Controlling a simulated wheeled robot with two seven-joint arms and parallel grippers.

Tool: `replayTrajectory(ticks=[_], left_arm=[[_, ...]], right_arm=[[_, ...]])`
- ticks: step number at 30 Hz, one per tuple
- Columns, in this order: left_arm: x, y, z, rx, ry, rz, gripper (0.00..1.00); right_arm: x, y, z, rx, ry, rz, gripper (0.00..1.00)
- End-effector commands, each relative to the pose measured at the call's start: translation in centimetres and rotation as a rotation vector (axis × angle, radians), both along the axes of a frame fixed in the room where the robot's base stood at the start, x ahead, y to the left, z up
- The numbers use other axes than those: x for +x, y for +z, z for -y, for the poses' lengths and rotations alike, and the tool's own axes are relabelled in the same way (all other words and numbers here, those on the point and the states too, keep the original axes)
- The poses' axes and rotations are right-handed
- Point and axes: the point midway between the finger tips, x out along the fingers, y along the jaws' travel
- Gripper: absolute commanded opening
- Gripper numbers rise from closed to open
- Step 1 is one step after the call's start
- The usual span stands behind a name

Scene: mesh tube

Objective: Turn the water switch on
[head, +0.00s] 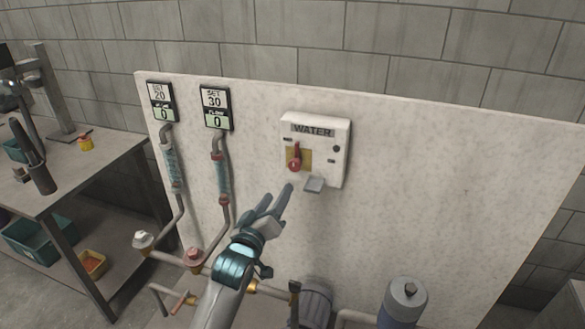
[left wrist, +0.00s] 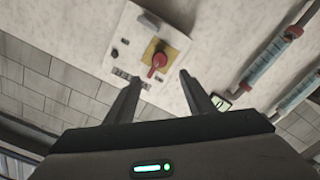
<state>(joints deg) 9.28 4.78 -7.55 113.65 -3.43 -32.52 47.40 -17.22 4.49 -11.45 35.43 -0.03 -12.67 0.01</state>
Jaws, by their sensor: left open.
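The water switch box (head: 316,150) is a white box labelled WATER on the pale panel. Its red knob (head: 295,158) sits on a yellow plate at the box's lower left, with the handle pointing up. In the left wrist view the box (left wrist: 128,40) and the red knob (left wrist: 157,64) show beyond the gap between my open fingers (left wrist: 160,88). My right gripper is not in view.
Two flow meters, a left one (head: 161,102) and a right one (head: 215,107), hang left of the box above pipes. Valves (head: 193,256) and a grey-blue cylinder (head: 402,305) stand low in front of the panel. A workbench (head: 75,165) is at the left. The panel right of the box is bare.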

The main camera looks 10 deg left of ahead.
Motion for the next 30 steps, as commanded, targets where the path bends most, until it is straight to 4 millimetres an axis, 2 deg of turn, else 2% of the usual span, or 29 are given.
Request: replayTrajectory(ticks=[18, 24, 30], left_arm=[[10.0, 0.2, 0.9, 0.001, -0.001, 0.001, 0.49], [12.4, 0.1, 1.1, 0.001, 0.000, -0.001, 0.49], [13.6, 0.0, 1.2, 0.001, -0.001, -0.001, 0.49]], right_arm=[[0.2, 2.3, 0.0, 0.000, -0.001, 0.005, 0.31], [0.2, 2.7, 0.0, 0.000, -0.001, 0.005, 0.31], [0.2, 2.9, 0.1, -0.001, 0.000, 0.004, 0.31]])
